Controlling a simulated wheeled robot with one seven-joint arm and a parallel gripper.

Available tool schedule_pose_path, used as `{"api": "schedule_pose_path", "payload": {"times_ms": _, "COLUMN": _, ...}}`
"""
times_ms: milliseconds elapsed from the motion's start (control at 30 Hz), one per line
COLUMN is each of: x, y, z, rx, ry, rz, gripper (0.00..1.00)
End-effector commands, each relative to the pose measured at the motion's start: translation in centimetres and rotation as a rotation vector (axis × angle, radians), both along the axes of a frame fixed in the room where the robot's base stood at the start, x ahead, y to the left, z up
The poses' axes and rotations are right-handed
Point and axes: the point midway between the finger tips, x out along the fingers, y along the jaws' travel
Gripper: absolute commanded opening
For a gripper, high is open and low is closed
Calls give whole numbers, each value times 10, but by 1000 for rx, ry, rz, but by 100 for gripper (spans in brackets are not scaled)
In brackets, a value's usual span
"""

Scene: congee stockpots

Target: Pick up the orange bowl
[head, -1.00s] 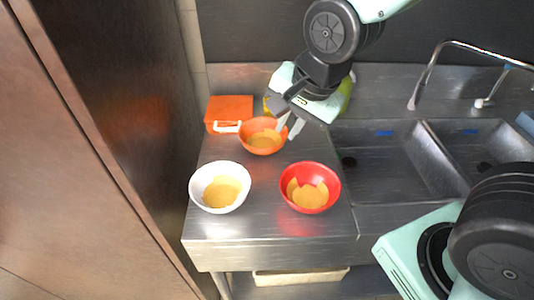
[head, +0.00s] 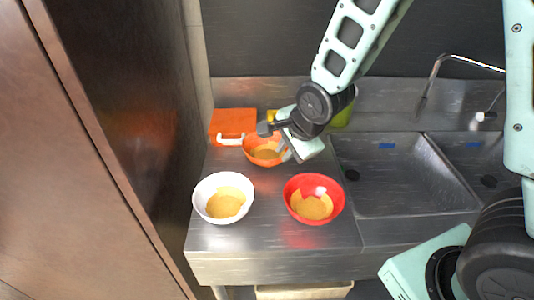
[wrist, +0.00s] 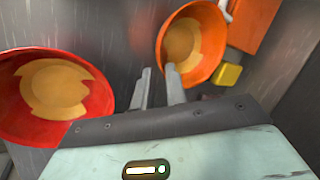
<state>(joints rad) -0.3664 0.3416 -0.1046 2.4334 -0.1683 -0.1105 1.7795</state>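The orange bowl (head: 250,153) stands at the back of the steel counter, with yellowish-brown food inside. It also shows at the upper right in the wrist view (wrist: 208,30). My gripper (head: 284,151) is at the bowl's right side in the head view. In the wrist view my gripper (wrist: 158,72) has its two fingers apart with a gap between them. One fingertip overlaps the bowl's inside near the rim and the other is outside it. I cannot tell whether either finger touches the bowl.
A red bowl (head: 332,190) and a white bowl (head: 203,204) with similar food stand in front. An orange box with a white handle (head: 231,122) and a yellow item (wrist: 228,75) are behind the orange bowl. A sink (head: 385,180) lies to the right.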

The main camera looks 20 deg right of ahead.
Motion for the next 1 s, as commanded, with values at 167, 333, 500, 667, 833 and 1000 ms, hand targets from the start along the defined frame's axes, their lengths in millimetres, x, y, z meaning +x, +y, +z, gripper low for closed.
{"api": "schedule_pose_path", "payload": {"times_ms": 167, "x": 8, "y": 2, "z": -16, "rx": -2, "ry": 2, "rz": 0, "gripper": 14}}
{"api": "schedule_pose_path", "payload": {"times_ms": 333, "x": 11, "y": 3, "z": -21, "rx": 0, "ry": 0, "rz": 0, "gripper": 14}}
{"api": "schedule_pose_path", "payload": {"times_ms": 500, "x": 19, "y": 5, "z": -36, "rx": -3, "ry": 3, "rz": 0, "gripper": 14}}
{"api": "schedule_pose_path", "payload": {"times_ms": 667, "x": 29, "y": 8, "z": -54, "rx": -3, "ry": 2, "rz": 0, "gripper": 14}}
{"api": "schedule_pose_path", "payload": {"times_ms": 833, "x": 34, "y": 9, "z": -63, "rx": 0, "ry": 0, "rz": 1, "gripper": 14}}
{"api": "schedule_pose_path", "payload": {"times_ms": 1000, "x": 35, "y": 9, "z": -64, "rx": 0, "ry": -1, "rz": 0, "gripper": 14}}
